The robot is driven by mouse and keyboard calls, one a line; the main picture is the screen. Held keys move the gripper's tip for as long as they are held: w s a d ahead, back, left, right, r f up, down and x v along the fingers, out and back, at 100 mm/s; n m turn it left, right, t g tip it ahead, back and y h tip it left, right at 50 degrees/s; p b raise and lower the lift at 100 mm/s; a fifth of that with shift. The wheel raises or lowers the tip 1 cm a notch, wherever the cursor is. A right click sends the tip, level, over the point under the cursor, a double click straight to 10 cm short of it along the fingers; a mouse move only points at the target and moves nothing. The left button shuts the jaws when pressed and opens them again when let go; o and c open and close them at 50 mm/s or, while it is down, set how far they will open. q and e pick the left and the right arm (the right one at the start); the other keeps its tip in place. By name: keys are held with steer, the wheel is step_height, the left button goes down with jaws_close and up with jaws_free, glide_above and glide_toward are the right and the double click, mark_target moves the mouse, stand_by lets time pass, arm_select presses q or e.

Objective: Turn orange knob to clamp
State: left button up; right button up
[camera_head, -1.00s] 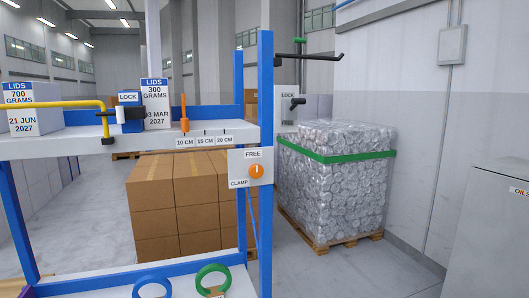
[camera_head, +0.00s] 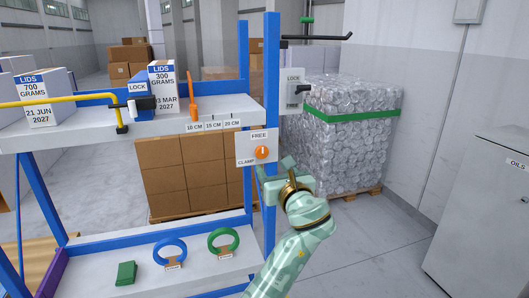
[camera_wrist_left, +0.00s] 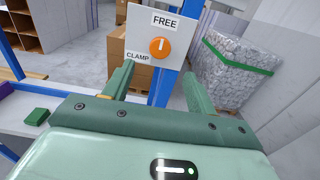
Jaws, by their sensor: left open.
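The orange knob (camera_head: 262,152) sits on a white plate (camera_head: 245,147) fixed to the blue shelf post. The plate reads FREE above the knob and CLAMP at its lower left. The knob's white mark points up toward FREE. In the left wrist view the knob (camera_wrist_left: 159,47) is ahead of and above the fingertips. My left gripper (camera_head: 274,168) is open and empty, just below and right of the knob in the head view. Its two fingers (camera_wrist_left: 158,78) stand apart in the wrist view, and I see no contact with the knob. My right gripper is out of view.
The blue post (camera_head: 271,100) stands right beside the plate. A black lever (camera_head: 318,38) sticks out near the post's top, and a LOCK switch (camera_head: 294,89) is behind it. An orange slider (camera_head: 193,97) stands on the upper shelf.

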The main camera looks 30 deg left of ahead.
mark_target(262, 153)
arm_select(q)
steer(key=p+x, duration=0.1)
steer(key=x, duration=0.8)
steer(key=c, duration=1)
